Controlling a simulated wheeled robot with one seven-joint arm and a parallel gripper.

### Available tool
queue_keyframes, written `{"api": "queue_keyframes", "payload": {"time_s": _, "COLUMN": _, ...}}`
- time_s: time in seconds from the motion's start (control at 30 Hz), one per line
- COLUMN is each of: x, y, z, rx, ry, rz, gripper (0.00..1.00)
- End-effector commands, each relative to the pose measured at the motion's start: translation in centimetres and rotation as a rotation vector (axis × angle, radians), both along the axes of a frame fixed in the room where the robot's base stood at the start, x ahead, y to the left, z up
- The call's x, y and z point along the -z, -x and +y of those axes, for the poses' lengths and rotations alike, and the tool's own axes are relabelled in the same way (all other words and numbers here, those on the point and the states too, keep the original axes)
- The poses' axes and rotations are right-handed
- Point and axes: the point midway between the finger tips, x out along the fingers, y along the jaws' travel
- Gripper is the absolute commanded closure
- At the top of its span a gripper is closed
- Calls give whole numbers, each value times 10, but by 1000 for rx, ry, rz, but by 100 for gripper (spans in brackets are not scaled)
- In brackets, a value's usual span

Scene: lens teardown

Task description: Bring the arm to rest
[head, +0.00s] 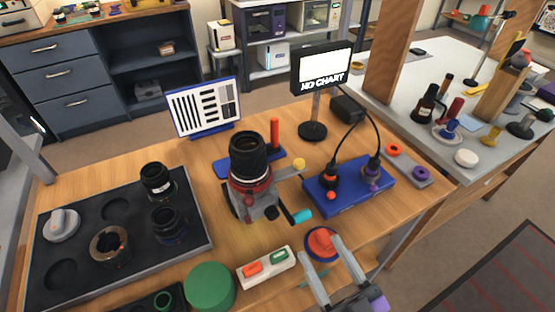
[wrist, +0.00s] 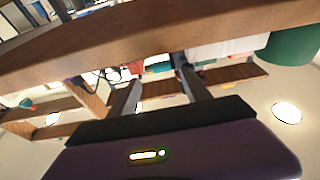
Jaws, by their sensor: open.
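My gripper (head: 325,258) is at the front edge of the wooden workbench in the head view. Its two grey fingers stand apart with nothing between them. In the wrist view, my gripper (wrist: 158,78) also shows two separate fingers, with the wooden bench edge (wrist: 150,40) across the top. In the head view the fingertips appear close to a round red and blue piece (head: 321,243); I cannot tell whether they touch it.
A black lens in a red clamp (head: 250,180) stands mid-bench. A dark tray (head: 85,235) with lens parts lies left. A blue box (head: 350,190) with cables, a white switch block (head: 266,267) and a green cylinder (head: 210,286) are near. A second table (head: 440,150) stands right.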

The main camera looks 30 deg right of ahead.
Motion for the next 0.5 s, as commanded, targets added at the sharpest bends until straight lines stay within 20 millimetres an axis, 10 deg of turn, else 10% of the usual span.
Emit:
{"api": "queue_keyframes", "payload": {"time_s": 0.27, "x": -2, "y": 10, "z": 0, "rx": 0, "ry": 0, "rz": 30, "gripper": 44}}
{"api": "queue_keyframes", "payload": {"time_s": 0.5, "x": -18, "y": 71, "z": 1, "rx": -1, "ry": -2, "rz": 214, "gripper": 44}}
